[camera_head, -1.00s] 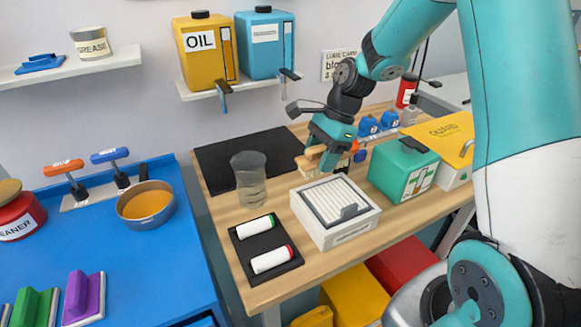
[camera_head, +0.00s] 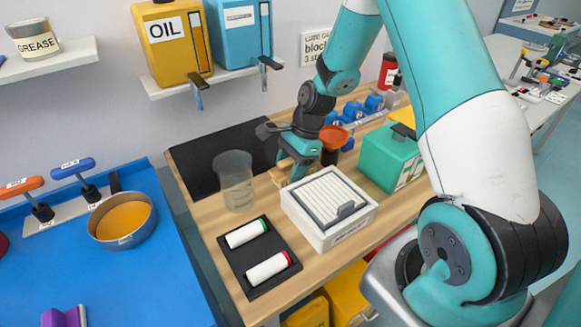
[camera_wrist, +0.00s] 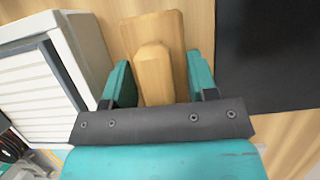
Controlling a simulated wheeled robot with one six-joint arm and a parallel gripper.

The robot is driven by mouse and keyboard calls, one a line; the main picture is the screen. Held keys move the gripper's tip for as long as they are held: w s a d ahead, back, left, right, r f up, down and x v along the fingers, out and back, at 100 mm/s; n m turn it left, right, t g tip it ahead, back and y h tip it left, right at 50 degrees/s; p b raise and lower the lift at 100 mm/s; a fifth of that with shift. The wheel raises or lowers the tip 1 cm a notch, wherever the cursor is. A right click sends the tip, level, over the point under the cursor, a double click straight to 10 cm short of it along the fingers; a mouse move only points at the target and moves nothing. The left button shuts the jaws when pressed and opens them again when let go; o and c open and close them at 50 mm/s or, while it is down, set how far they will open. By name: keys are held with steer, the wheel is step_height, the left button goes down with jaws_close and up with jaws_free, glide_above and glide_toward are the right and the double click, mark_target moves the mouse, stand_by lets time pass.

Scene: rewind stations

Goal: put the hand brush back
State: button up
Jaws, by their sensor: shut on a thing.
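The hand brush, a pale wooden block with a raised wooden grip, shows in the wrist view (camera_wrist: 152,32) between the two teal fingers. My gripper (camera_wrist: 160,82) is shut on its grip. In the head view my gripper (camera_head: 291,170) is low over the wooden table, behind the white slatted box and right of the clear beaker. There the brush is mostly hidden by the gripper and the box. I cannot tell whether it touches the table.
The white slatted box (camera_head: 348,226) stands close to my gripper. A clear beaker (camera_head: 235,182), a black mat (camera_head: 205,160) and a dark tray (camera_head: 238,268) with two white cylinders are nearby. A green container (camera_head: 378,160) and an orange funnel (camera_head: 333,133) stand to the right.

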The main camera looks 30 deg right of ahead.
steer(key=shift+f, duration=0.25)
steer(key=shift+f, duration=0.2)
steer(key=o, duration=0.9)
steer(key=shift+r, duration=0.1)
